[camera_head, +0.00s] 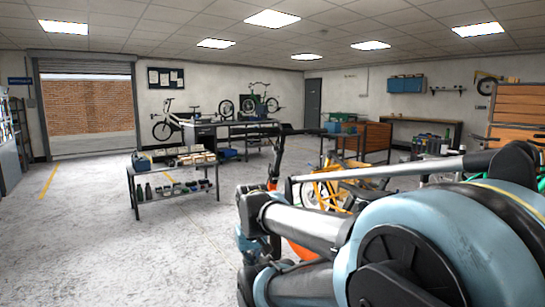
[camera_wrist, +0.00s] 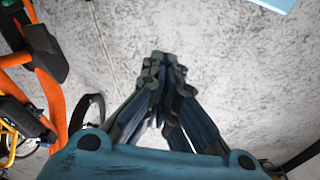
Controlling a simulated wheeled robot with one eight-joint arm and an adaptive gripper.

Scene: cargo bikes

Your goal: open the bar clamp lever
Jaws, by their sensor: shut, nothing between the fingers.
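My gripper (camera_wrist: 160,64) is in the middle of the wrist view, its dark fingers together and empty above the bare floor. At the left of that view is an orange bike frame (camera_wrist: 52,95) with a black fitting (camera_wrist: 42,45) on it; I cannot tell whether this is the bar clamp or its lever. The fingers are apart from the frame. In the head view an orange bike (camera_head: 274,165) with a dark handlebar (camera_head: 300,131) stands behind my arm, which hides its lower part. I cannot pick out a clamp lever there either.
A yellow bike (camera_head: 325,190) stands behind my arm. A low table (camera_head: 140,204) with bottles and boxes stands left of centre, and a workbench (camera_head: 230,139) behind it. The floor at the left front is clear. A pale blue edge (camera_wrist: 275,4) shows at the top of the wrist view.

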